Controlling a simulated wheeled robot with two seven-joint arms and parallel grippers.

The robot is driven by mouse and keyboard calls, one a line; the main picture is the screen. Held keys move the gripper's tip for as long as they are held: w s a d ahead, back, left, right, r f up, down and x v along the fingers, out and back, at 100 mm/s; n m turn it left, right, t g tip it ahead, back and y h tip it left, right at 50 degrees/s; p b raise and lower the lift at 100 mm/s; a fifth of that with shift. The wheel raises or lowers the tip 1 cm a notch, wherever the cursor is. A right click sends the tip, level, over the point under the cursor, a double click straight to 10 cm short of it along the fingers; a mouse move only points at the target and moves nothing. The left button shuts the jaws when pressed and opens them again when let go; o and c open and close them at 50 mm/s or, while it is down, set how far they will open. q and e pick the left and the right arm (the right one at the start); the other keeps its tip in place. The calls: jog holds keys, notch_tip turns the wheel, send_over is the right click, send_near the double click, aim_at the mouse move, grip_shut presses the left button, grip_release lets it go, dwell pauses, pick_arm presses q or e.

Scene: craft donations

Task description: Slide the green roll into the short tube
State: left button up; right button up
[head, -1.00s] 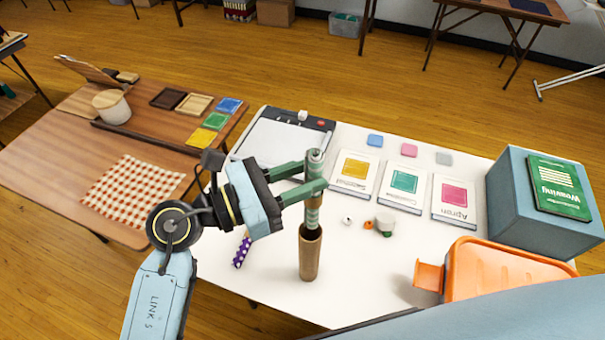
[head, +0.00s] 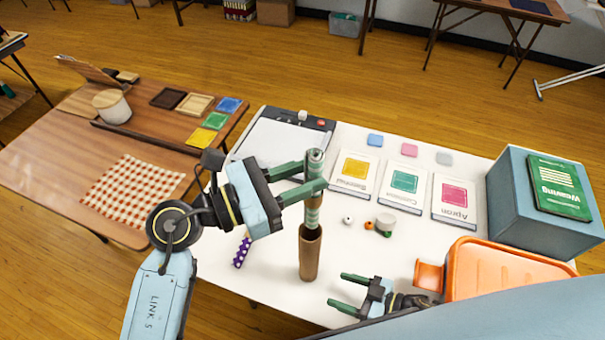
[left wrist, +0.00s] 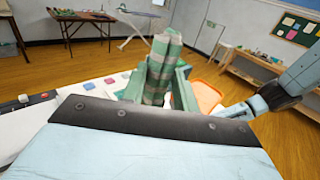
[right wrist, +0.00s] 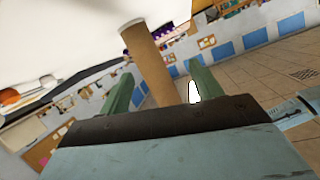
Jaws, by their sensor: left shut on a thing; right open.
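The green and white striped roll (head: 313,215) is upright in the head view, and it also fills the middle of the left wrist view (left wrist: 160,70). My left gripper (head: 318,171) is shut on its upper part. The brown short tube (head: 310,258) stands upright on the white table directly below. The roll's lower end meets the tube's mouth; how far inside it is, I cannot tell. My right gripper (head: 336,289) is open and empty, just right of the tube's lower part. In the right wrist view the tube (right wrist: 150,62) shows between and beyond the open fingers.
A purple dotted item (head: 242,252) lies left of the tube. Small beads and a white spool (head: 384,223) lie to the right. An orange bin (head: 510,272) and a blue box (head: 520,220) take up the table's right end. Pattern cards (head: 404,186) lie behind.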

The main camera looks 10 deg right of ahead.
aim_at(312, 270)
jog(key=w+n+g, duration=0.1)
jog(key=w+d+n+g+h, duration=0.1)
jog(key=w+n, duration=0.1)
jog(key=shift+w+d+f+n, duration=0.15)
jog(key=shift+w+n, duration=0.1)
jog(key=shift+n, duration=0.05)
jog(key=shift+w+f, duration=0.15)
jog(key=shift+w, duration=0.15)
jog(key=shift+x, duration=4.8)
jog(key=shift+s+f, duration=0.1)
jog(key=shift+f, duration=0.05)
jog(key=c, duration=0.7)
pick_arm(q)
jog(key=shift+a+f, duration=0.1)
jog(key=shift+f, duration=0.6)
jog(key=shift+f, duration=1.2)
jog(key=shift+f, duration=0.3)
